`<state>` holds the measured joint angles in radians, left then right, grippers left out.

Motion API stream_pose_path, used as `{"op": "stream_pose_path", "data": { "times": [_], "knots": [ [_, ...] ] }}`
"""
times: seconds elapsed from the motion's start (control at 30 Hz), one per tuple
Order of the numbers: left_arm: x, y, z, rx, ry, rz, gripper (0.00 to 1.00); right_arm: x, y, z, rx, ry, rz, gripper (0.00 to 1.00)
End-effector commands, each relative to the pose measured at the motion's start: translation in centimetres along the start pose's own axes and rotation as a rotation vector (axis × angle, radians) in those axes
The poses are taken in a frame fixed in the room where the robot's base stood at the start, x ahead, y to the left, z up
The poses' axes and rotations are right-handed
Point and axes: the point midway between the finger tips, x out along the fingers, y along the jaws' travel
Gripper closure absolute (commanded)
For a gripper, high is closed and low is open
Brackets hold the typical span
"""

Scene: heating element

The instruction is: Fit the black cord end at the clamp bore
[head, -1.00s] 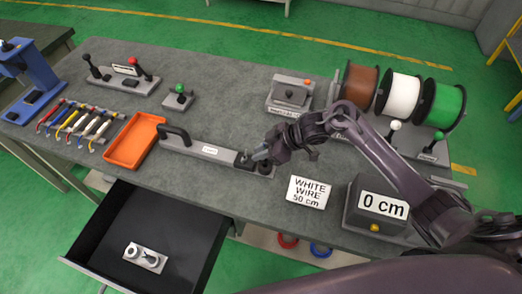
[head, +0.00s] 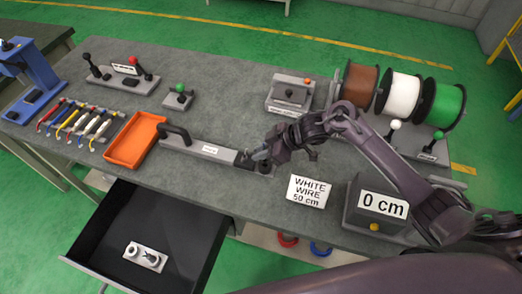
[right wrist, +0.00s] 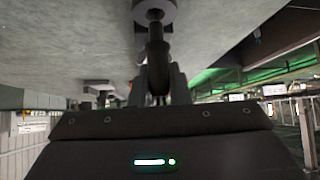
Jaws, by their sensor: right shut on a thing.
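My right gripper (head: 262,155) is at the right end of a long grey fixture (head: 210,150) with a black handle, in the middle of the table. In the right wrist view its two fingers (right wrist: 160,85) are shut on the black cord end (right wrist: 157,52), a dark rod-like piece. The far tip of the cord end meets a round grey piece with an opening, which looks like the clamp bore (right wrist: 155,8). I cannot tell how deep the tip sits in it. In the head view the gripper hides most of this contact. My left gripper is not in view.
An orange tray (head: 133,140) and several coloured cords (head: 75,122) lie to the left. An open drawer (head: 180,240) holds a small metal part (head: 145,256). Wire spools (head: 400,92) stand at the back right. A grey box reading 0 cm (head: 365,222) stands at the front right.

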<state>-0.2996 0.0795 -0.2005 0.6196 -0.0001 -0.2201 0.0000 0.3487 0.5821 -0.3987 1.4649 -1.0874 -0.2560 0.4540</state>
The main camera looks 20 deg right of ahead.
Motion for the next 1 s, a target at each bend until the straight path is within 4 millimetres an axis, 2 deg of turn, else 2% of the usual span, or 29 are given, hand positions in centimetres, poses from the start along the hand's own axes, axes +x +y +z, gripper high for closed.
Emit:
{"op": "stream_pose_path", "data": {
  "times": [1.0],
  "knots": [
    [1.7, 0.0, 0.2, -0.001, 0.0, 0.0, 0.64, 1.9, 0.0, 1.9, 0.0, 0.001, -0.001, 1.0]
  ]
}}
